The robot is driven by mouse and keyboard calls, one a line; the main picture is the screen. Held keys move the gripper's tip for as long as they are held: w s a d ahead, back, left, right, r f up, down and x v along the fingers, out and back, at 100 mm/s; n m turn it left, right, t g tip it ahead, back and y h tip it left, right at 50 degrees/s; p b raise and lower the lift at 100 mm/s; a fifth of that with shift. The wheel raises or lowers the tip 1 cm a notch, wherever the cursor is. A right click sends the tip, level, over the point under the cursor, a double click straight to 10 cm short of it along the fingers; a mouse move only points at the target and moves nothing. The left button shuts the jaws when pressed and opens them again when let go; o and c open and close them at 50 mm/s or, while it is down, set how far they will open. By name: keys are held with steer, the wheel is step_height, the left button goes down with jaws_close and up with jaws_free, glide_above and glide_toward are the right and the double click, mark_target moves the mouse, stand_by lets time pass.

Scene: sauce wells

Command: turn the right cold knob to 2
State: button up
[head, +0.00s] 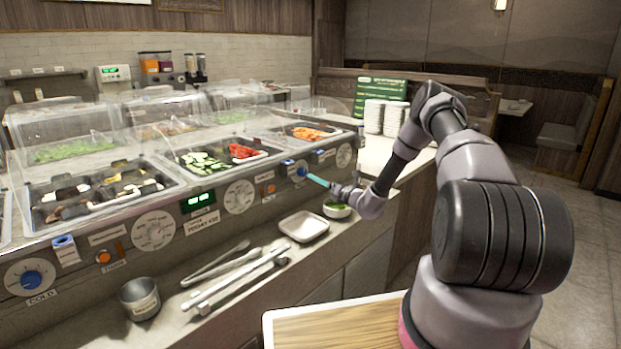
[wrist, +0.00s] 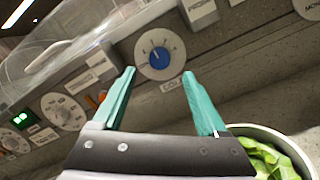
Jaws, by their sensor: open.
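The right cold knob (wrist: 158,57) is a blue knob on a pale round dial, with a label partly readable as "COLD" below it. Its pointer mark is too small to read surely. In the head view the knob (head: 302,171) sits on the counter's front panel toward the right. My gripper (wrist: 159,74) is open and empty, with teal fingers spread on either side of the knob's lower part in the picture. In the head view my gripper (head: 318,181) is close in front of the panel. Whether the fingers touch the dial cannot be told.
Another blue cold knob (head: 31,280) is at the panel's far left. A bowl of greens (head: 337,209) stands just below my gripper and shows beside the right finger in the wrist view. A white tray (head: 304,226), tongs (head: 222,266) and a metal cup (head: 140,298) lie along the ledge.

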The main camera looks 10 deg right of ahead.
steer(key=shift+v, duration=2.15)
steer(key=shift+r, duration=0.1)
